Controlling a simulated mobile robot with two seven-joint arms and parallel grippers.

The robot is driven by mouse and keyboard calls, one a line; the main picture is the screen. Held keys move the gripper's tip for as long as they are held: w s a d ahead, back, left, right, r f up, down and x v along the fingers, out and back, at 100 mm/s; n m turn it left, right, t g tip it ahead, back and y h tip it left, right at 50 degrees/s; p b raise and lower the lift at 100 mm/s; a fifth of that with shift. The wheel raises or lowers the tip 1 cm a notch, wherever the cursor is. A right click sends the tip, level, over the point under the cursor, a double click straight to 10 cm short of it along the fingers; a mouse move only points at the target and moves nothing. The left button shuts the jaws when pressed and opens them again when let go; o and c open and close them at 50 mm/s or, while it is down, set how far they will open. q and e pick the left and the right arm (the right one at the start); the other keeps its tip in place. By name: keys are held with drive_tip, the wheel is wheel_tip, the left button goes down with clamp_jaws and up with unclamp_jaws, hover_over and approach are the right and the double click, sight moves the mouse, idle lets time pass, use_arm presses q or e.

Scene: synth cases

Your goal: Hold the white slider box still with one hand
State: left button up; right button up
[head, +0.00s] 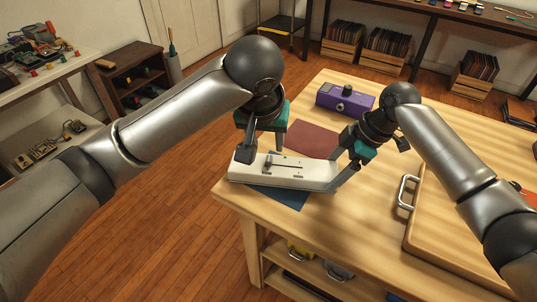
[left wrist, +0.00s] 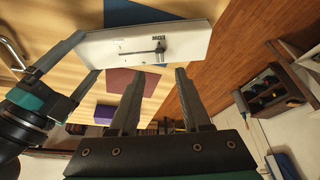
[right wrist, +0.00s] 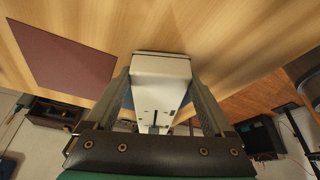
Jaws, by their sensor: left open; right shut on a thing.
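The white slider box (head: 312,172) lies flat near the table's near left corner, partly over a blue mat (head: 288,196). Its top has a dark slot with a slider knob (left wrist: 160,48) near one end of it. My right gripper (head: 334,173) is shut on the box's right end, one finger along each long side. The right wrist view shows the box (right wrist: 160,75) between its fingers. My left gripper (head: 262,155) is open above the box's left part, near the slider. In the left wrist view its fingers (left wrist: 157,75) are apart with nothing between them.
A dark red mat (head: 312,139) lies behind the box. A purple box with a black knob (head: 345,98) stands further back. The table's left edge is close to the white box.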

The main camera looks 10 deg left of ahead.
sight(269, 159)
use_arm(q)
drive_tip(key=x, duration=0.7)
drive_tip(key=shift+w+f, duration=0.1)
drive_tip(key=shift+f, duration=0.25)
drive_tip(key=shift+c, duration=0.3)
clamp_jaws()
idle(0.7)
